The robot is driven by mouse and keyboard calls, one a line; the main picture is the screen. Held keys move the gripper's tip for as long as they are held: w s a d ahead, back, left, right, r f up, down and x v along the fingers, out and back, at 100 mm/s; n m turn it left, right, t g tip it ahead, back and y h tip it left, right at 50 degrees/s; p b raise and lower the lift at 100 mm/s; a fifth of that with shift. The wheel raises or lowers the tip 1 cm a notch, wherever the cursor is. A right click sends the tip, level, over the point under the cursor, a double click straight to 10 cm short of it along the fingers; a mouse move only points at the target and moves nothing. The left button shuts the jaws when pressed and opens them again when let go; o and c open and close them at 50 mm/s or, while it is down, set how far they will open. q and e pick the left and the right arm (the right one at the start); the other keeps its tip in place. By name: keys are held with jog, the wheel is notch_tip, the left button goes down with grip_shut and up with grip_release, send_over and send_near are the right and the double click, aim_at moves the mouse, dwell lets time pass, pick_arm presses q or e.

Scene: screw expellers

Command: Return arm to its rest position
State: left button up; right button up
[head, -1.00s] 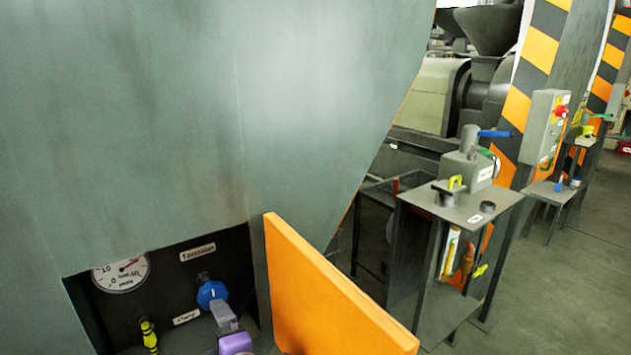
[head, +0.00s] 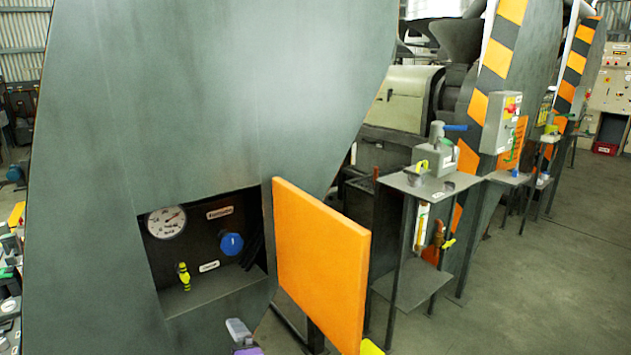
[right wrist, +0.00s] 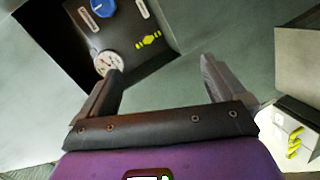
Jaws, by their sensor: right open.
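My right gripper (right wrist: 161,72) is open and empty in the right wrist view, its two grey fingers spread wide. In the head view, a grey part of it (head: 238,331) and some purple show at the bottom edge, below the recessed panel. The gripper is apart from all three. In the right wrist view, the gauge (right wrist: 108,64), knob (right wrist: 103,8) and valve (right wrist: 149,40) appear upper left, beyond the fingers. My left gripper is not in view.
An open orange door (head: 322,265) stands just right of the recess. A metal stand (head: 430,185) with a blue-handled device is farther right. Striped machine columns (head: 505,45) rise behind it. The floor (head: 540,290) at right is clear.

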jog(key=w+d+f+m+g+h+p, duration=0.1)
jog(key=d+f+m+h, duration=0.15)
jog(key=d+f, duration=0.4)
jog(key=w+d+f+m+g+h+p, duration=0.1)
jog(key=w+d+f+m+g, duration=0.1)
jog(key=d+f+m, duration=0.45)
jog(key=s+d+f+m+g+h+p, duration=0.1)
jog(key=s+d+f+g, duration=0.1)
jog(key=s+d+f, duration=0.3)
jog(key=s+d+f+m+g+h+p, duration=0.1)
jog(key=d+f+m, duration=0.1)
jog(key=f, duration=0.4)
pick_arm(q)
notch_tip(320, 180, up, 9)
jog(key=p, duration=0.4)
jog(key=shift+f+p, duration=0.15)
jog(key=shift+p, duration=0.15)
pick_arm(e)
jog(key=s+d+f+m+g+y, duration=0.1)
jog(key=s+d+f+m+g, duration=0.2)
jog(key=s+m, duration=0.3)
jog(key=s+d+f+m+g+y, duration=0.1)
jog(key=s+d+f+m+g, duration=0.2)
jog(key=s, duration=0.9)
jog(key=shift+s+f+m, duration=0.35)
jog(key=shift+f+m, duration=0.5)
jog(key=shift+m, duration=0.55)
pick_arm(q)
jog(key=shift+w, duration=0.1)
